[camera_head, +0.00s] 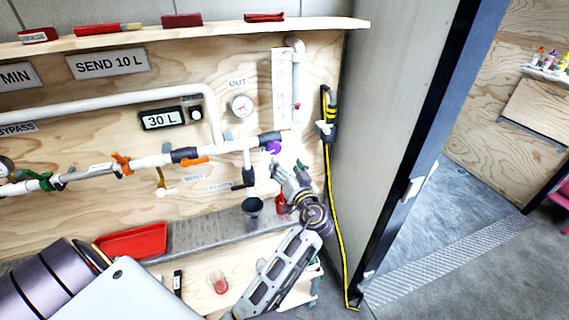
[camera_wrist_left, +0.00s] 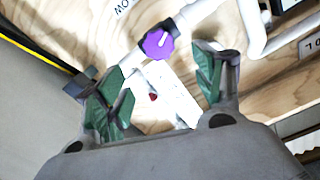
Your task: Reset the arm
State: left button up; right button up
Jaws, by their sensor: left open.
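My left gripper (camera_head: 287,172) is raised near the right end of the pipework in the head view. I see no contact between the fingers and the knob. My right gripper is not in view.
The plywood panel carries orange (camera_head: 193,161) and green (camera_head: 44,182) valve handles, a gauge (camera_head: 242,105) and a display (camera_head: 163,118). A red tray (camera_head: 132,241) lies below. A black-and-yellow hose (camera_head: 330,190) hangs beside the grey door frame at right. A dark funnel (camera_head: 253,206) is near my gripper.

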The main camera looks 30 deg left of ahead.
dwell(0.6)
pick_arm(q)
jog(key=s+f+m+g+h, duration=0.1)
jog(key=s+f+g+h, duration=0.15)
jog(key=s+f, duration=0.35)
jog(key=s+f+m+g+h, duration=0.2)
jog(key=s+f+h, duration=0.2)
jog(key=f, duration=0.4)
jog(key=s+d+f+m+g+h, duration=0.25)
jog(key=s+d+h, duration=0.2)
jog(key=s, duration=0.25)
jog(key=s+d+f+m+g+h, duration=0.1)
jog(key=s+d+f+m+h, duration=0.2)
jog(key=s+d, duration=0.35)
jog(key=s+a+f+g, duration=0.1)
jog(key=s+f, duration=0.1)
jog(key=f, duration=1.5)
jog(key=s+a+f, duration=0.1)
jog(key=s+f, duration=0.1)
jog(key=f, duration=1.4)
jog(key=s+a+f, duration=0.2)
jog(key=s+f, duration=0.8)
jog(key=s, duration=0.1)
jog(key=s+a+f+g, duration=0.1)
jog(key=s+a+f, duration=0.1)
jog(key=s+f, duration=0.8)
jog(key=shift+s+f+g, duration=0.15)
jog(key=shift+s+g, duration=0.15)
jog(key=shift+s, duration=0.2)
